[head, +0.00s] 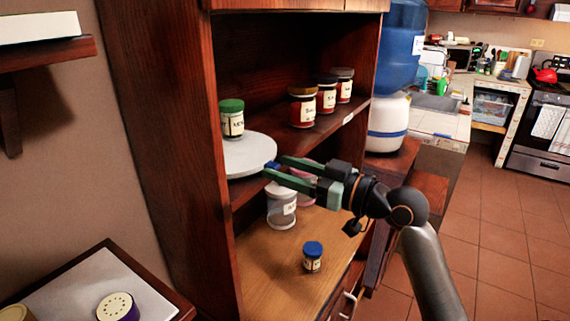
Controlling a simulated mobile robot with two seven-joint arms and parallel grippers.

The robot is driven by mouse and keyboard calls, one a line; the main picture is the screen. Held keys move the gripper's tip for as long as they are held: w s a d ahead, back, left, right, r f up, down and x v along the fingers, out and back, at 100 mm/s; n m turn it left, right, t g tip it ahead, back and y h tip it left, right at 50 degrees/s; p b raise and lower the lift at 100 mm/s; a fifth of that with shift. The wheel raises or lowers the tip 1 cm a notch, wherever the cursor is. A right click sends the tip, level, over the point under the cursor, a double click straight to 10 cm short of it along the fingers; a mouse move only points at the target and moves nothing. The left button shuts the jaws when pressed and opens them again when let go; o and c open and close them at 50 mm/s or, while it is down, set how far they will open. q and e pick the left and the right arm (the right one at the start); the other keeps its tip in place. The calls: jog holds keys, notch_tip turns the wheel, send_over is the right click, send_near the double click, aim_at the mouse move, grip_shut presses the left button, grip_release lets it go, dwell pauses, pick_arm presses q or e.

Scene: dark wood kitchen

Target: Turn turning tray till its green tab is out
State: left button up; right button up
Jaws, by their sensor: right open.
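The turning tray (250,153) is a round white disc on the middle shelf of the dark wood cabinet. A jar with a green lid (232,119) stands on its back left part. A small blue tab (272,164) shows at the tray's right front edge. I see no green tab on the tray; the far side and left edge are hidden. My right gripper (273,166) has green fingers and reaches in from the right. It is open, with its fingertips at the tray's edge on either side of the blue tab. My left gripper is out of view.
Several jars with dark lids (326,95) stand on the shelf right of the tray. Below, a clear jar (281,207) and a small blue-lidded jar (312,256) stand on the cabinet's lower surface. The cabinet's left side panel (165,120) closes off the left.

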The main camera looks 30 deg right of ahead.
jog(key=shift+w, duration=0.15)
jog(key=shift+c, duration=0.2)
grip_shut()
dwell(1.2)
